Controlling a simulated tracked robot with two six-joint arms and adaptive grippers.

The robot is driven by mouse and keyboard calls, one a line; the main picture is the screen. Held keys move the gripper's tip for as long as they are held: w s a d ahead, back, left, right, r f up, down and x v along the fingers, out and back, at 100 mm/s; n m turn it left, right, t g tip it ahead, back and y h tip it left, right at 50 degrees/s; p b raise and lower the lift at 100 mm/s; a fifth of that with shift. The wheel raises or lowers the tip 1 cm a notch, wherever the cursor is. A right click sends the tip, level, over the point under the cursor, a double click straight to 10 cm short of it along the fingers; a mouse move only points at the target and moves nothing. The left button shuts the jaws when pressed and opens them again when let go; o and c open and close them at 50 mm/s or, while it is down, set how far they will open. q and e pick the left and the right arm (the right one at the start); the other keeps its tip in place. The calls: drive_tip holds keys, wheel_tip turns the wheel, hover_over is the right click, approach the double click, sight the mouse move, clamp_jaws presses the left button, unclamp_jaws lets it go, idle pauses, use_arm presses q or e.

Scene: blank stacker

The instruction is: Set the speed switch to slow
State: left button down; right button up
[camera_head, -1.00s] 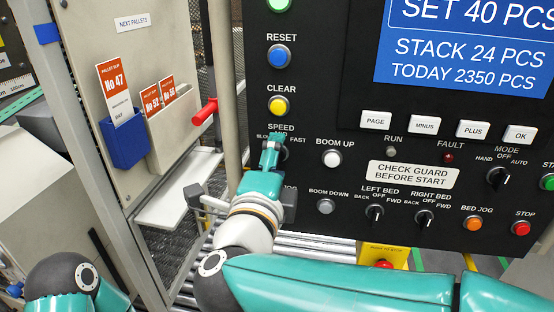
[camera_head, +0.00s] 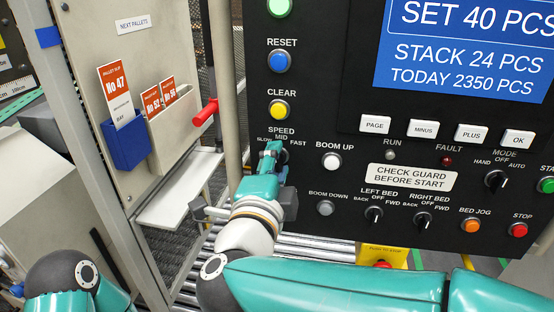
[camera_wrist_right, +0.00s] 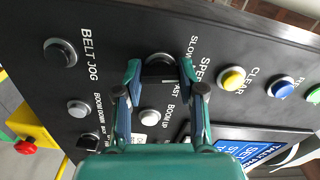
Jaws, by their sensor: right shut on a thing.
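The speed switch is a dark knob on the black control panel, under the SPEED label, with SLOW at left, MID on top and FAST at right. In the head view my right gripper (camera_head: 273,152) covers most of it. In the right wrist view the knob (camera_wrist_right: 158,66) sits between the two fingertips of my right gripper (camera_wrist_right: 160,72), which is shut on it. I cannot tell which mark the knob points to. My left gripper is out of view; only part of the left arm shows at bottom left.
The yellow CLEAR button (camera_head: 280,110) is just above the switch, and the white BOOM UP button (camera_head: 331,161) is to its right. A red handle (camera_head: 205,112) sticks out left of the panel. Rollers (camera_head: 292,247) run below.

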drive_tip(key=n+p, duration=0.1)
drive_tip(key=n, duration=0.2)
drive_tip(key=shift+f+p, duration=0.15)
drive_tip(key=shift+p, duration=0.2)
drive_tip(key=shift+f+n+p, duration=0.15)
drive_tip(key=shift+n+p, duration=0.65)
drive_tip(key=shift+n, duration=1)
drive_tip(key=o, duration=0.9)
drive_tip(key=shift+o, duration=1.3)
drive_tip(key=shift+s+r, duration=0.1)
drive_tip(key=shift+r, duration=0.1)
